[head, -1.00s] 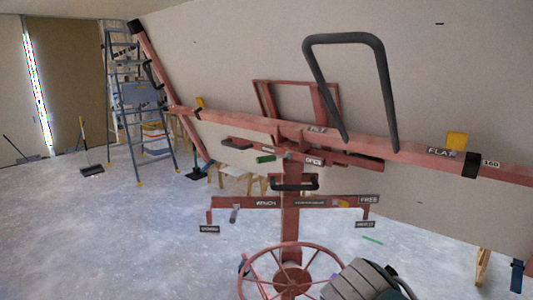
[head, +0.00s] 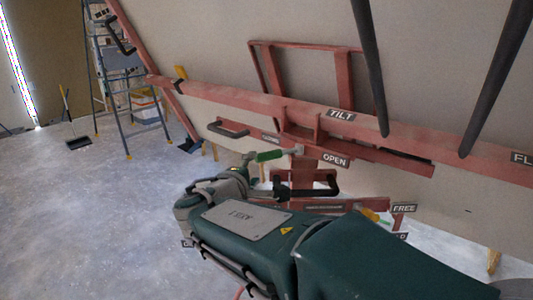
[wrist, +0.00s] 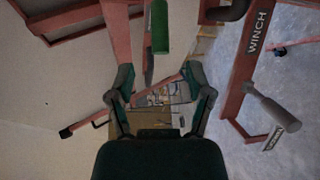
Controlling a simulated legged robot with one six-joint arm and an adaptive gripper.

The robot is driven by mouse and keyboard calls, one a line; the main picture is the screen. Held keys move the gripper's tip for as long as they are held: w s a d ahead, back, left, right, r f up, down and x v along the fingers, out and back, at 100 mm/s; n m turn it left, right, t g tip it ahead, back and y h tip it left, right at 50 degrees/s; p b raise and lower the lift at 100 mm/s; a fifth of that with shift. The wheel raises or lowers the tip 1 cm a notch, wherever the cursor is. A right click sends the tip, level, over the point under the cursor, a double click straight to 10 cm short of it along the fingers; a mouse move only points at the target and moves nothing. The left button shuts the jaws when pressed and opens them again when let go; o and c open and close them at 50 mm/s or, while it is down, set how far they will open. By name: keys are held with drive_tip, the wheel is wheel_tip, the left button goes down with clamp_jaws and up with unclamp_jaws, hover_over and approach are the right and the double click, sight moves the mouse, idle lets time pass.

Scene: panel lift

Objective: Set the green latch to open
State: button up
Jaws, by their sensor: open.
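The green latch handle (head: 269,156) sits on a short grey rod under the red beam in the head view. In the wrist view the green handle (wrist: 160,27) hangs at the top centre. My gripper (wrist: 159,82) is open and empty there, its two fingers apart, with the handle beyond the tips in the picture. In the head view my gripper (head: 246,165) is close to the handle's left end; whether it touches cannot be told.
A black-gripped bar (head: 300,192) lies just below the latch. The red beam (head: 230,101) and large dark bars (head: 372,70) stand above and right. The WINCH arm with a grey knob (wrist: 276,109) is at right in the wrist view. A ladder (head: 118,80) stands far left.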

sight(264, 159)
drive_tip(key=x, duration=0.9)
drive_tip(key=shift+w, duration=0.1)
drive_tip(key=shift+f, duration=0.1)
clamp_jaws()
